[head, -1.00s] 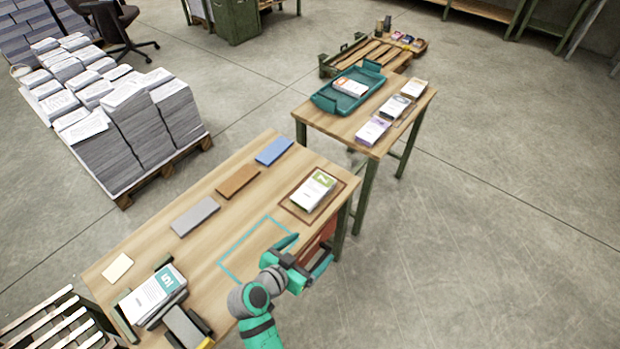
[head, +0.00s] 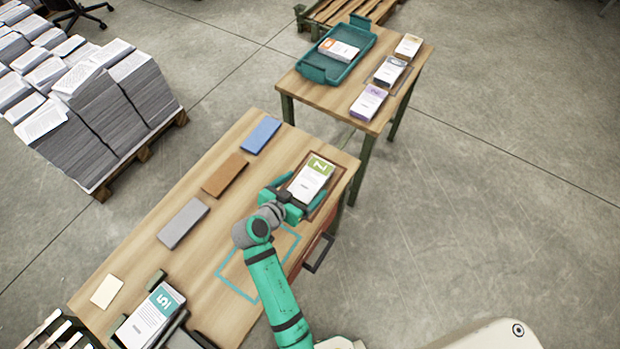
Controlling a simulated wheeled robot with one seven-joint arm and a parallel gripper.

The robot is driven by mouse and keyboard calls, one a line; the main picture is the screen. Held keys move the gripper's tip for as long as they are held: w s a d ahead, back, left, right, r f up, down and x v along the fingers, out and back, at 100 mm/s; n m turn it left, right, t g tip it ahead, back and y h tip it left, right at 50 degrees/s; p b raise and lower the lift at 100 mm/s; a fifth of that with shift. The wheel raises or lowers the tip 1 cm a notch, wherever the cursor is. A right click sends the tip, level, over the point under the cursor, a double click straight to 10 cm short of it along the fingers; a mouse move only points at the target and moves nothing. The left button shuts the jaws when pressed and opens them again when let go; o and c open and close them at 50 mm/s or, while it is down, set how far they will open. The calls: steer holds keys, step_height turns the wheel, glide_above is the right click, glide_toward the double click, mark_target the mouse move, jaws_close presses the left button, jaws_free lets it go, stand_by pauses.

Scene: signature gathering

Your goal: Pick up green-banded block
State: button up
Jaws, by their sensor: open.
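The green-banded block (head: 311,178) is a white printed block with a green band at its far end. It lies on a brown tray (head: 338,178) at the right end of the near table. My gripper (head: 298,193) is open at the block's near end. One teal finger shows on the left of the block and one on the right. I cannot tell whether the fingers touch it. My wrist hides the front edge of the tray.
The near table (head: 180,265) holds blue (head: 262,135), brown (head: 225,174) and grey (head: 183,223) slabs, and a teal-banded block (head: 150,316). A second table (head: 330,101) behind bears a teal tray (head: 315,68) and several blocks. A teal outline marks bare tabletop beside my arm.

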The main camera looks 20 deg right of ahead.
mark_target(311, 178)
steer(key=shift+w+d+f, duration=0.2)
steer(key=shift+d+f, duration=0.05)
steer(key=shift+d, duration=0.1)
steer(key=shift+w+x, duration=0.2)
steer(key=shift+x, duration=2.1)
steer(key=shift+a+r, duration=0.1)
steer(key=shift+r, duration=0.05)
steer(key=c, duration=1.2)
steer(key=shift+c, duration=0.7)
steer(key=shift+r, duration=0.1)
